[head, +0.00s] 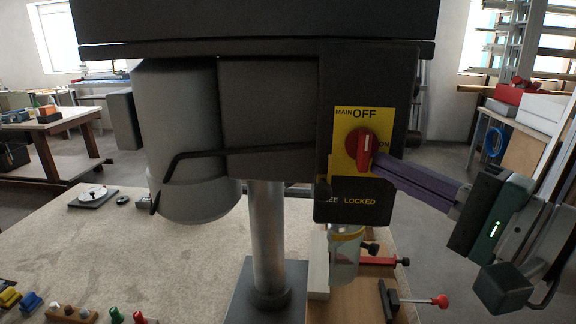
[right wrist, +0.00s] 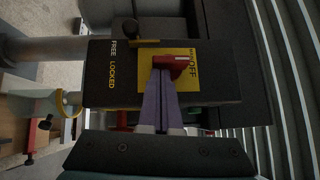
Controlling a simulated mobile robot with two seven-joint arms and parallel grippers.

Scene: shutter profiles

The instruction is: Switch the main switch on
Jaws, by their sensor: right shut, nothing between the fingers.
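The main switch is a red rotary knob (head: 359,146) on a yellow plate (head: 345,118) on the dark machine box. The plate reads MAIN, OFF at the top and ON at the right. The knob's handle stands upright, with its white mark toward OFF. My right gripper (head: 375,165) comes in from the right, its purple fingers shut with nothing between them. The fingertips are at the lower right of the knob, over part of ON; I cannot tell if they touch. The right wrist view shows the fingers (right wrist: 161,76) beside the red handle (right wrist: 174,65). My left gripper is not in view.
Below the plate is a FREE/LOCKED label (head: 359,201) with a dark knob (head: 323,189). A bent black lever (head: 240,152) crosses the machine's front. A clear cup (head: 345,255) and red-handled clamps (head: 384,261) are below. The worktable (head: 150,250) has free room at left.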

